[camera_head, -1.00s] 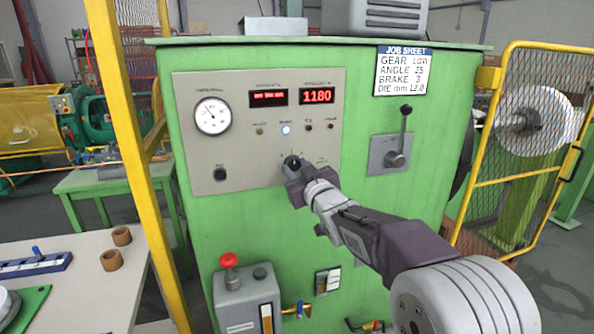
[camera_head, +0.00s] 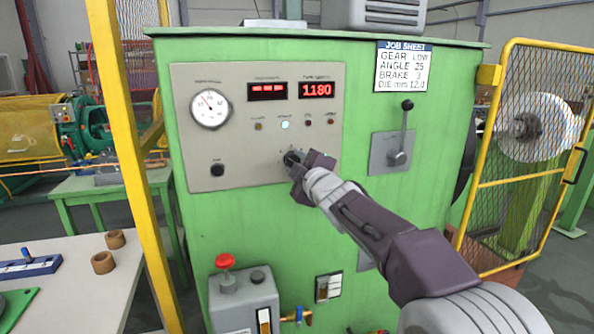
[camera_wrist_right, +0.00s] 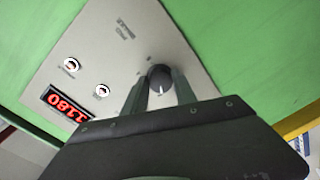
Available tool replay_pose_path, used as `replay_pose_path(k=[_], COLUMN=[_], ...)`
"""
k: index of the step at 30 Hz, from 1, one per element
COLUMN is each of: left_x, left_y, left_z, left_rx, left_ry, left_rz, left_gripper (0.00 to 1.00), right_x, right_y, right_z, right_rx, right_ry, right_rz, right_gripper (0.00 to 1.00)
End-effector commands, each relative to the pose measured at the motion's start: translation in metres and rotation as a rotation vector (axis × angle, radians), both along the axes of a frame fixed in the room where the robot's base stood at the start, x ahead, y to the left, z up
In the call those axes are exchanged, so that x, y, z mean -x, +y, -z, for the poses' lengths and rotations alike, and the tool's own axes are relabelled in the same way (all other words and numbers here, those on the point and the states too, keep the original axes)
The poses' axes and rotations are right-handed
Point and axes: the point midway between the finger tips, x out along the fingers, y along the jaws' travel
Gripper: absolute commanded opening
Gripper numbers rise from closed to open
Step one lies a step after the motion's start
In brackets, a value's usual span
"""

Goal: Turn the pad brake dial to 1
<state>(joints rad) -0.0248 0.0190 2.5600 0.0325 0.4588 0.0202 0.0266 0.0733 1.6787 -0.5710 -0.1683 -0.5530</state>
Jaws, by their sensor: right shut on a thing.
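A dark round dial (camera_head: 291,158) sits low on the right part of the grey control panel (camera_head: 262,170), on the green cabinet. My right gripper (camera_head: 298,166) is at the dial, its fingers around the knob and shut on it. In the right wrist view the dark knob (camera_wrist_right: 159,76) with a white pointer line shows between the two fingertips (camera_wrist_right: 160,92). The scale marks around it are too small or hidden to read. My left gripper is not in view.
The panel has a round gauge (camera_head: 210,108), a red display (camera_head: 317,89) reading 1180 and a black button (camera_head: 217,170). A lever (camera_head: 402,135) stands to the right under the job sheet (camera_head: 403,67), which reads BRAKE 3. A yellow post (camera_head: 125,150) stands at left.

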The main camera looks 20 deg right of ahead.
Motion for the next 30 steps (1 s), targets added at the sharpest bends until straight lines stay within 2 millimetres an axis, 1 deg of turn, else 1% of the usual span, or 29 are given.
replay_pose_path(k=[1,3,18,24,30], left_x=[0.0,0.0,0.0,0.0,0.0], left_y=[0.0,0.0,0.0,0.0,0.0], left_z=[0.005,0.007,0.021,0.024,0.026], left_rx=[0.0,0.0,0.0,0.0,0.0], left_ry=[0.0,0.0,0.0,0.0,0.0], left_rz=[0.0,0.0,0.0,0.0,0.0], left_gripper=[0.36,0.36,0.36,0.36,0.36], right_x=[0.0,0.0,0.0,0.0,0.0], right_y=[0.001,0.001,0.001,0.001,0.002], right_z=[0.002,0.002,0.0,0.0,0.0], right_rx=[0.043,0.11,0.561,0.694,0.786], right_ry=[-0.004,-0.004,-0.019,-0.023,-0.025], right_rz=[-0.001,-0.001,-0.001,-0.001,-0.001], right_gripper=[0.0,0.0,0.0,0.0,0.0])
